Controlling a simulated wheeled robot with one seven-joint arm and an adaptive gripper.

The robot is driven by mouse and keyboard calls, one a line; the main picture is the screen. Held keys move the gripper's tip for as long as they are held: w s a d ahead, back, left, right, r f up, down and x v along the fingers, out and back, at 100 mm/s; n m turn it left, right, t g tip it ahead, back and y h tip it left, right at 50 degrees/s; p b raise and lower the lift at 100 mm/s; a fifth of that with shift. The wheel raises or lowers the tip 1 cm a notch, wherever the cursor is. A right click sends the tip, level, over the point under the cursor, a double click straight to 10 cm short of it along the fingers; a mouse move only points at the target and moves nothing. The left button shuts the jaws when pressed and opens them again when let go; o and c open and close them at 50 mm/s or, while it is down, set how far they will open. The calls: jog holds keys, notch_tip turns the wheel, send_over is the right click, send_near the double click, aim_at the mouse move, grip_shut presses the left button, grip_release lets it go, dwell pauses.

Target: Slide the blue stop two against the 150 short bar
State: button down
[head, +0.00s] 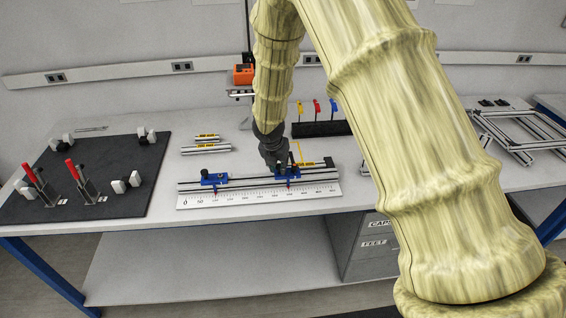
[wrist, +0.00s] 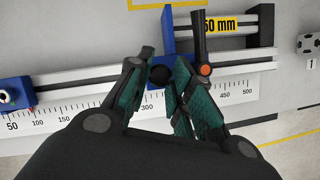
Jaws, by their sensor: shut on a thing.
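Blue stop two (head: 288,173) sits on the silver rail near its right part, with a red pointer over the ruler; it also shows in the wrist view (wrist: 168,42). My gripper (wrist: 160,92) is shut on its black knob (wrist: 159,76); in the head view my gripper (head: 281,165) hides part of the stop. A short bar (wrist: 249,24) with a yellow label, partly covered and reading "50 mm", lies just right of the stop.
Another blue stop (head: 214,179) sits on the rail's left part. The white ruler (head: 250,198) runs along the front. Two labelled bars (head: 206,149) lie behind. A black board with red-handled clamps (head: 115,165) is at left; a rack of coloured tags (head: 322,129) stands behind.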

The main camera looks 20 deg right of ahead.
jog(key=c, duration=1.5)
grip_release()
jog(key=shift+d, duration=0.1)
jog(key=shift+c, duration=0.2)
jog(key=v, duration=1.2)
jog(key=shift+f, duration=0.1)
